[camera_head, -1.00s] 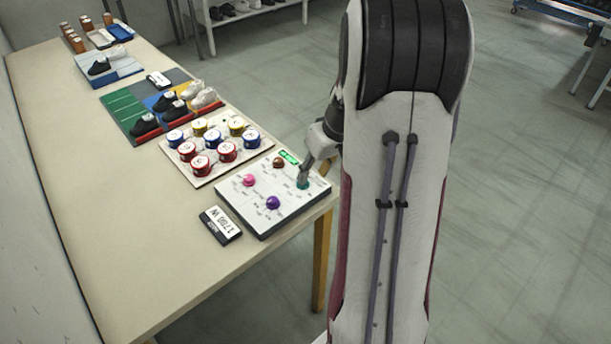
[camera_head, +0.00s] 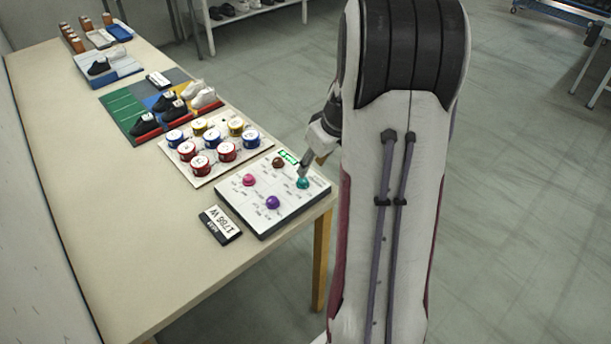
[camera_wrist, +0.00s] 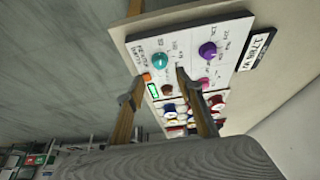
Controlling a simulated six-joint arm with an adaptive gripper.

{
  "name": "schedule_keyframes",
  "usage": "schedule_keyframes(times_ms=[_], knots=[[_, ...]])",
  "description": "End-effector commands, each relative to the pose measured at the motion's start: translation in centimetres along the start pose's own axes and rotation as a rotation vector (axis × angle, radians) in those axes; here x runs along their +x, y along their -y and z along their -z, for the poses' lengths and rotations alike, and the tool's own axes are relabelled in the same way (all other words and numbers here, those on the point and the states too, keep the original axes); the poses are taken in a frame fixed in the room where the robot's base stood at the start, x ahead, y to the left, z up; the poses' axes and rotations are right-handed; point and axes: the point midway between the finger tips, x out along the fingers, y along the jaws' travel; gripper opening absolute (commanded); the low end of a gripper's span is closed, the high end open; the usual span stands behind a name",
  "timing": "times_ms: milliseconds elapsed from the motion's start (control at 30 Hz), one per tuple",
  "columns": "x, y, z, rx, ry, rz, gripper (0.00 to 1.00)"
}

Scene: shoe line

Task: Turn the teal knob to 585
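The teal knob (camera_head: 302,183) sits at the right side of a white control panel (camera_head: 262,222) on the table. In the wrist view the teal knob (camera_wrist: 160,60) stands clear beyond my fingertips, with printed marks around it. My gripper (camera_head: 305,165) is just above and behind the knob in the head view, apart from it. In the wrist view my gripper (camera_wrist: 153,84) shows its two fingers spread with nothing between them. The panel also bears a purple knob (camera_head: 272,202), a pink knob (camera_head: 249,180) and a brown knob (camera_head: 278,162). The printed numbers are too small to read.
A small display (camera_head: 220,224) reading about 1786 W lies left of the panel. A board of red, blue and yellow round pieces (camera_head: 172,151) stands behind it, then shoes on coloured mats (camera_head: 122,109). The table's front left (camera_head: 150,270) is clear.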

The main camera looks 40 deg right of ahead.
Motion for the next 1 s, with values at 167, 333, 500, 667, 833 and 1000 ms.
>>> schedule_keyframes(times_ms=[167,333,500,667,833,1000], knots=[[1.4,0.1,-0.1,0.0,0.003,0.003,0.36],[3.2,0.1,-0.1,-0.001,0.003,0.003,0.36],[5.0,0.1,-0.1,0.0,0.003,0.002,0.36],[6.2,0.1,-0.1,0.001,0.002,0.002,0.36],[7.0,0.0,-0.1,0.0,0.001,0.001,0.36],[7.2,0.0,0.0,0.0,0.001,0.0,0.36]])
